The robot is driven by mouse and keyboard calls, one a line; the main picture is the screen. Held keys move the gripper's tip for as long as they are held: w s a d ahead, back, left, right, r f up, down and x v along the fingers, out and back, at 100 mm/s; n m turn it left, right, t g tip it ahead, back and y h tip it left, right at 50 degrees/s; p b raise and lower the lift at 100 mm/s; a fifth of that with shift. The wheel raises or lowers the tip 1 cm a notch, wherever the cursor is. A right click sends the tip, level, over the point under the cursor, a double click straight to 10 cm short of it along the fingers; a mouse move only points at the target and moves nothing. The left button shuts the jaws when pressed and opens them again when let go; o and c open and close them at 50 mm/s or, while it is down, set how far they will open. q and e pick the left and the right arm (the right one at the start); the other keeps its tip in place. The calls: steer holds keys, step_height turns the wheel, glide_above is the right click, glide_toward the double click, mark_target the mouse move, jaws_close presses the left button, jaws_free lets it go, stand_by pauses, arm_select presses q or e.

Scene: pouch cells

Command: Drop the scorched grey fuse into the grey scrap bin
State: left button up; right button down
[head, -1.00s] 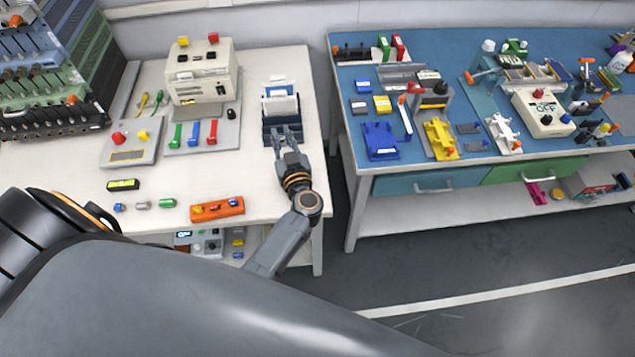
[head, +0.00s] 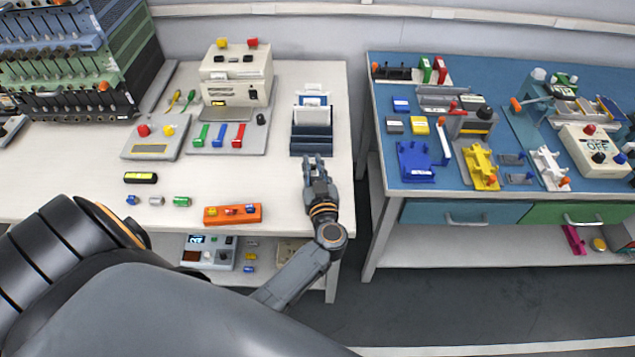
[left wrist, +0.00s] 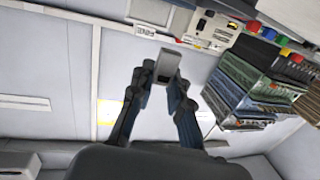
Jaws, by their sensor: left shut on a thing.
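My left gripper (head: 317,165) is in front of the dark slotted stand near the table's right edge. In the left wrist view its fingers (left wrist: 156,88) are shut on a small grey block-like piece (left wrist: 153,66), with a paler top end. I cannot tell whether this piece is the scorched fuse; no scorch marks show. A small grey cylinder like a fuse (head: 156,201) lies on the white table between a blue one (head: 132,199) and a green one (head: 182,201). I cannot pick out the grey scrap bin for certain. My right gripper is not in view.
The slotted stand (head: 311,146) holds white and blue plates. An orange holder (head: 233,215) with coloured pieces lies near the front edge. A beige tester (head: 236,82) and panels stand behind. A gap separates this table from the blue-topped bench (head: 385,75) on the right.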

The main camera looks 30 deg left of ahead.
arm_select(q)
steer(key=o, duration=0.8)
steer(key=shift+o, duration=0.2)
steer(key=v, duration=1.2)
